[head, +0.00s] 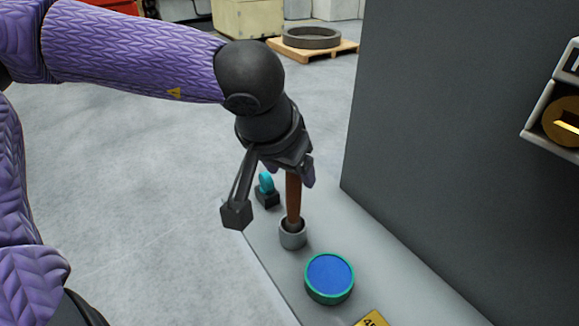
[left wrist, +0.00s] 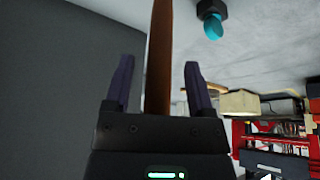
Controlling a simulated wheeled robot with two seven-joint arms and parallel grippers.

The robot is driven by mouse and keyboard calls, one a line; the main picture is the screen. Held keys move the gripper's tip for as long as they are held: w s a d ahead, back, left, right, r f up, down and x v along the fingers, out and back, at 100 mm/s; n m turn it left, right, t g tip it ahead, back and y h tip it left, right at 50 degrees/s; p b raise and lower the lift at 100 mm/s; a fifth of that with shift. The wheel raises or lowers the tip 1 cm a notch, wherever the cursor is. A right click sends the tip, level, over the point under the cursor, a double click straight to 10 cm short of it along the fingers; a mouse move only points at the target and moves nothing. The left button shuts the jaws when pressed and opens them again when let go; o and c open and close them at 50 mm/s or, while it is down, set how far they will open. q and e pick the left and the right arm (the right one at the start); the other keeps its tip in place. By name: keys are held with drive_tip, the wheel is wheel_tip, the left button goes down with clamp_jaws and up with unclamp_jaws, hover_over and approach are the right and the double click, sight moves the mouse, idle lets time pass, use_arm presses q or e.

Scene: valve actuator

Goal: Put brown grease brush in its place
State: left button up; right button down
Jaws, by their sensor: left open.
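The brown grease brush (head: 293,198) stands upright with its lower end inside a small grey cup (head: 292,236) on the grey ledge. Its bristles are hidden in the cup. My left gripper (head: 297,172) is above the cup at the upper part of the brush handle, with its jaws open. In the left wrist view, the brown handle (left wrist: 158,60) runs between the two spread purple fingers of the left gripper (left wrist: 159,72), with gaps showing on both sides. My right gripper is not in view.
A green round tin with a blue top (head: 329,278) is in front of the cup. A teal-and-black item (head: 266,188) sits behind it. A dark grey wall (head: 440,150) rises to the right. A yellow label (head: 371,319) lies near the front.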

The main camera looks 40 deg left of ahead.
use_arm(q)
drive_tip(key=p+v, duration=0.3)
drive_tip(key=v, duration=0.8)
drive_tip(key=shift+r+p, duration=0.25)
drive_tip(key=shift+p, duration=0.05)
drive_tip(key=shift+s, duration=0.15)
